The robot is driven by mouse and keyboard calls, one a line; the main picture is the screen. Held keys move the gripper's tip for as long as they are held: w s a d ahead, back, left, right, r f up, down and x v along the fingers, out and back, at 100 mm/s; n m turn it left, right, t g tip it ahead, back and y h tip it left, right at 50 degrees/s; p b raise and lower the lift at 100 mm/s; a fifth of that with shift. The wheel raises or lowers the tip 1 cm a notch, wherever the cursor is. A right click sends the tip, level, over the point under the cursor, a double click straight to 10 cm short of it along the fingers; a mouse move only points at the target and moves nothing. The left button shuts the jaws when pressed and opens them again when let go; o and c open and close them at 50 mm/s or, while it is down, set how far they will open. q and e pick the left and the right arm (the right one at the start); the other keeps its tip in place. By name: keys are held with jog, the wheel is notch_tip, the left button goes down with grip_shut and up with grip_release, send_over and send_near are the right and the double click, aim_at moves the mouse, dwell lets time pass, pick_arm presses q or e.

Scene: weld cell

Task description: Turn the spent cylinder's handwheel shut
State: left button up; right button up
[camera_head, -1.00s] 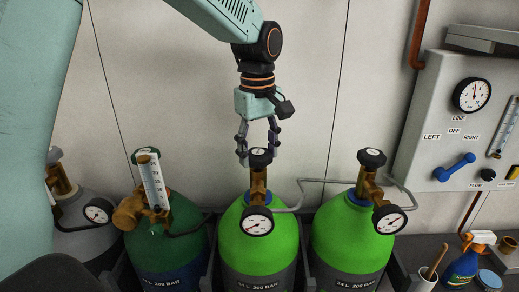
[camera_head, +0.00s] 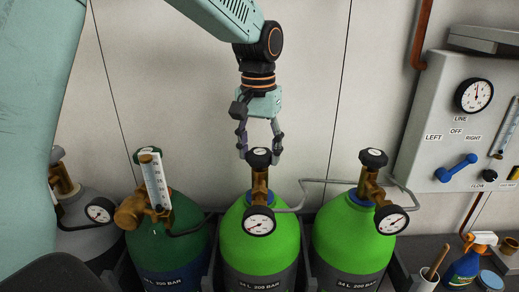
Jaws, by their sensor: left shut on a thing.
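Two bright green cylinders stand side by side, the left one (camera_head: 258,247) in the middle of the view and the right one (camera_head: 345,237) beside it. Each has a brass valve, a round gauge and a black handwheel on top. My left gripper (camera_head: 259,148) points down from above and is shut on the handwheel (camera_head: 258,159) of the left bright green cylinder, one finger on each side. The right cylinder's handwheel (camera_head: 373,157) is untouched. The gauge (camera_head: 259,221) on the left one is too small to read surely. My right gripper is not in view.
A dark green cylinder (camera_head: 165,245) with a flow tube and a grey cylinder (camera_head: 82,240) stand to the left. A grey pipe (camera_head: 325,181) links the bright green cylinders. A wall panel (camera_head: 430,160) with a blue lever (camera_head: 456,167) is at right. A spray bottle (camera_head: 465,265) stands below it.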

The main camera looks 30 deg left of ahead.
pick_arm(q)
jog(key=m, duration=0.4)
jog(key=shift+m, duration=0.4)
dwell(0.4)
jog(key=o, duration=0.8)
jog(key=shift+w, duration=0.1)
jog(key=o, duration=0.4)
jog(key=shift+w, duration=0.15)
jog(key=shift+c, duration=0.2)
